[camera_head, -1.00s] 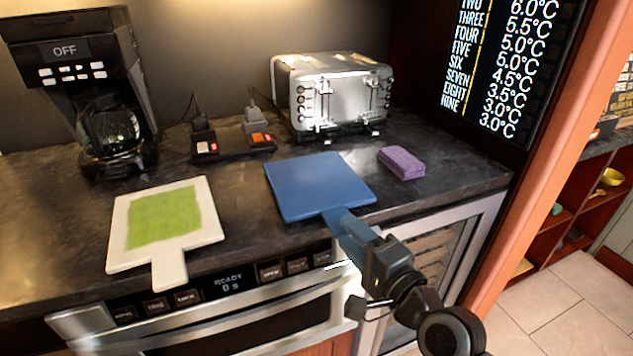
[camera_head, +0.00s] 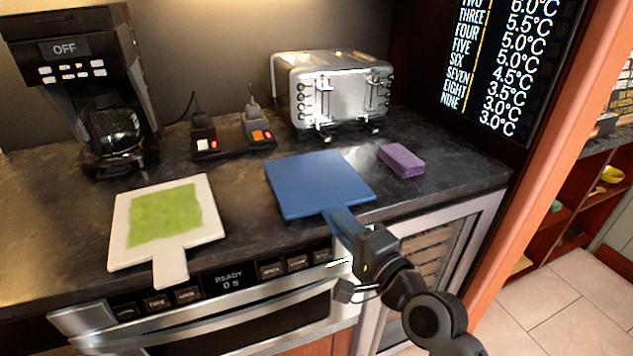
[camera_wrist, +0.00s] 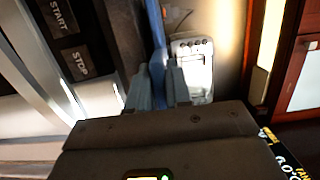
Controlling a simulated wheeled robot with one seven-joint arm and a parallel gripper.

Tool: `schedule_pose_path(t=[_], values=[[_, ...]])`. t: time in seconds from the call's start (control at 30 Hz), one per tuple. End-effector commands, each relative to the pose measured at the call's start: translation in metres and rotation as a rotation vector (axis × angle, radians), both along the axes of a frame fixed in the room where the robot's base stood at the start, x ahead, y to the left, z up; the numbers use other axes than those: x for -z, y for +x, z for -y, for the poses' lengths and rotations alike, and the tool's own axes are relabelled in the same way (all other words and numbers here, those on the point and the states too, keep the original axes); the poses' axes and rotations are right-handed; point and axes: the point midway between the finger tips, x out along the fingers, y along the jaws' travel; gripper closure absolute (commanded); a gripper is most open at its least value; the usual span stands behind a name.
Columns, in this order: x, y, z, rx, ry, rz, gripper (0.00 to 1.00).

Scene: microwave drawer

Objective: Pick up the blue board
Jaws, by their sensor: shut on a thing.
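The blue board (camera_head: 318,184) lies on the dark counter in the head view, in front of the toaster. Its handle points toward the front edge. My gripper (camera_head: 343,226) is at the handle and shut on it. In the wrist view the blue board (camera_wrist: 155,35) shows edge-on as a thin blue strip running up from between the fingertips of my gripper (camera_wrist: 160,82). Whether the board touches the counter all over cannot be told.
A white board with a green top (camera_head: 166,217) lies to the left. A purple sponge (camera_head: 401,160) is close on the right. The silver toaster (camera_head: 332,92) stands behind, the coffee maker (camera_head: 88,90) at the back left. The microwave drawer (camera_head: 225,318) is below the counter edge.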

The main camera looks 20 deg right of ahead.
Motion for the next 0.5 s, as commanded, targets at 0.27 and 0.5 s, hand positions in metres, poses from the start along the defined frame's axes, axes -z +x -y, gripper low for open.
schedule_pose_path(t=[0.27,0.5], values=[[-0.001,0.0,0.0001,0.001,0.0,0.002,1.0],[-0.0093,0.0002,0.0001,0.001,-0.001,0.004,1.0]])
